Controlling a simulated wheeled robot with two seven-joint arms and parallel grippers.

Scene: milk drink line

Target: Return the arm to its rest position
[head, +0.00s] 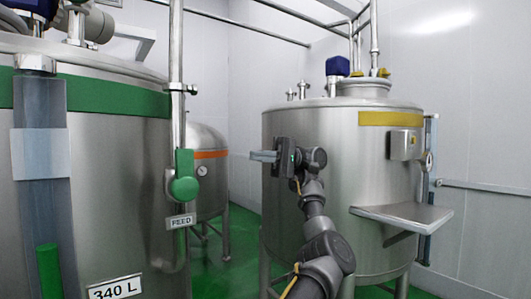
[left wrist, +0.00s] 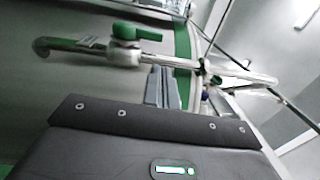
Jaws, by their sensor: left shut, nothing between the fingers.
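My left arm reaches up from the bottom centre of the head view. My left gripper (head: 256,156) points left, in front of the steel tank with the yellow band (head: 342,150). Its fingers are together with nothing between them, and they also show in the left wrist view (left wrist: 164,86). A green valve handle (head: 184,178) sits on the feed pipe to the left of the gripper, with a clear gap between them. The handle also shows above the fingers in the left wrist view (left wrist: 136,32). My right gripper is not in view.
A large tank with a green band (head: 120,98) and a blue-grey sight tube (head: 38,225) fills the left. A smaller tank with an orange band (head: 210,154) stands behind. A steel shelf (head: 402,215) juts from the right tank. Green floor shows between the tanks.

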